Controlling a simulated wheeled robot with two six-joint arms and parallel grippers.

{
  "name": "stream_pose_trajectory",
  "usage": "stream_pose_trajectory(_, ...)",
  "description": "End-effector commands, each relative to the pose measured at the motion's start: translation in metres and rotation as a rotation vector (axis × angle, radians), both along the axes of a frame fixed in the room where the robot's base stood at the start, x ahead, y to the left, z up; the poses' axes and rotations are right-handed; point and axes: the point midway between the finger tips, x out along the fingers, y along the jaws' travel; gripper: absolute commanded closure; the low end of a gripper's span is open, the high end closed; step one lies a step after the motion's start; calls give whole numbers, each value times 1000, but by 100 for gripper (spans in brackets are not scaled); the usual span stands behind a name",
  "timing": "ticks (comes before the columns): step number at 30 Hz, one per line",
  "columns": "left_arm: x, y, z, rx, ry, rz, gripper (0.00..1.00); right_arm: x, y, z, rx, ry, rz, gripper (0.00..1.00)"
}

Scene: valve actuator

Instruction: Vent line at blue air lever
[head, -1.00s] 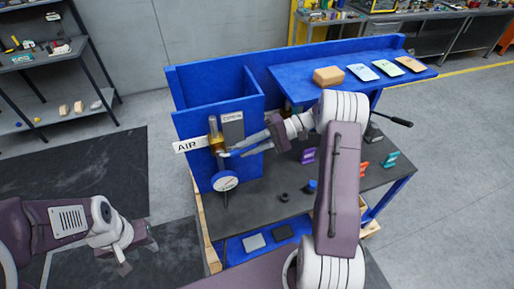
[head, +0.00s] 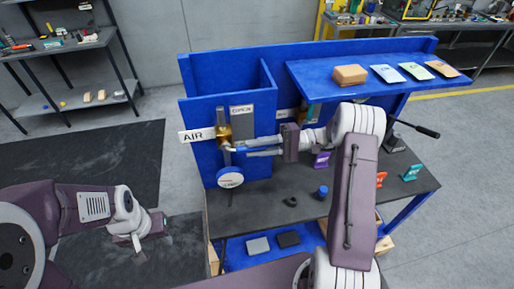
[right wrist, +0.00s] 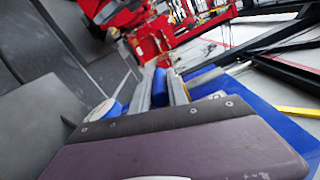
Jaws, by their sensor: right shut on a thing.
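The AIR sign (head: 197,136) is on the left of the blue panel (head: 200,113). To its right is a brass valve (head: 224,133), with a round white gauge (head: 230,177) below. The blue air lever (head: 240,150) points right from the valve, roughly level. My right gripper (head: 262,147) is shut on the lever, its fingers covering part of it. In the right wrist view, blue shows between the fingers (right wrist: 167,92). My left gripper (head: 138,242) hangs low over the floor mat, away from the bench; its opening is unclear.
A grey plate marked OPEN (head: 241,110) is on the panel above the lever. The bench top (head: 265,210) holds a blue cap (head: 322,192), a black ring and coloured brackets. A blue shelf (head: 310,75) with a cardboard box (head: 349,75) and cards overhangs the bench.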

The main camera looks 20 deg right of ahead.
Motion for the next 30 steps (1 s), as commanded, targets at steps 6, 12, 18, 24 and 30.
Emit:
stream_pose_trajectory(6, 0, 0, 0, 0, 0, 0, 64, 0, 1, -1, 0, 4, 1, 59)
stream_pose_trajectory(12, 0, 0, 0, 0, 0, 0, 64, 0, 0, -1, -1, 3, 1, 59)
stream_pose_trajectory(18, 0, 0, -9, 0, 0, 0, 64, 0, -21, -5, -1, 0, -3, 59)
stream_pose_trajectory(24, 0, 0, -22, 0, 0, 0, 64, -2, -66, -6, -1, 2, -2, 59)
stream_pose_trajectory(30, 0, 0, -25, 0, 0, 0, 64, -3, -88, -5, 0, 4, 1, 59)
